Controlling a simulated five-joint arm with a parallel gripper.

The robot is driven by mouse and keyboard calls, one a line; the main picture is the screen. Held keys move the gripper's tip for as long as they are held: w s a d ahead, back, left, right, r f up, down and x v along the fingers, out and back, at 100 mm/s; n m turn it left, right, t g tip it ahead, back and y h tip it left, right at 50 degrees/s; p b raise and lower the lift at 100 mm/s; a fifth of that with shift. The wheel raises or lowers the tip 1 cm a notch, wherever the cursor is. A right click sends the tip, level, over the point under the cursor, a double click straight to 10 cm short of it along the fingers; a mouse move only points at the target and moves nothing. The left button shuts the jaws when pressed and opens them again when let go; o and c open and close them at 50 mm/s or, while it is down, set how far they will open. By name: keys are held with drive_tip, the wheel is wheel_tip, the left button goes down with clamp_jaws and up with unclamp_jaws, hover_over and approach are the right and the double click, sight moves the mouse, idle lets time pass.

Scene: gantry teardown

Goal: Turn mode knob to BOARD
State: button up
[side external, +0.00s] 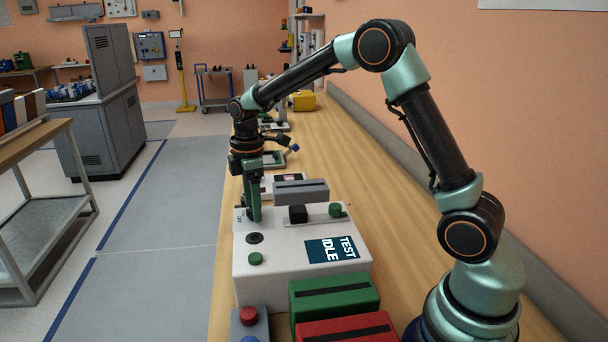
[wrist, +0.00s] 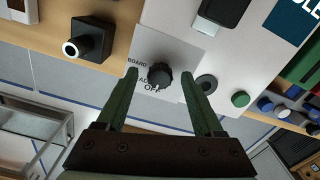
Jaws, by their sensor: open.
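The mode knob (wrist: 159,76) is a black ribbed knob on a pale panel, in the middle of the wrist view. Printed labels beside it read BOARD, a partly hidden word starting "AD", and OFF. A small light mark on its edge seems to face OFF, but it is too small to be sure. My gripper (wrist: 160,73) is open, with one green finger on each side of the knob and visible gaps. In the side external view my gripper (side external: 252,214) points down over the left of the white test box (side external: 290,262), and the knob is hidden there.
The box carries a dark round socket (side external: 255,238), a green button (side external: 255,259) and a screen (side external: 331,249) reading TEST IDLE. Green (side external: 334,304) and red (side external: 350,329) blocks stand in front. A black block with a light-tipped cylinder (wrist: 88,40) lies left of the knob.

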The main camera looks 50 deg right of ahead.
drive_tip(key=shift+f, duration=0.25)
clamp_jaws()
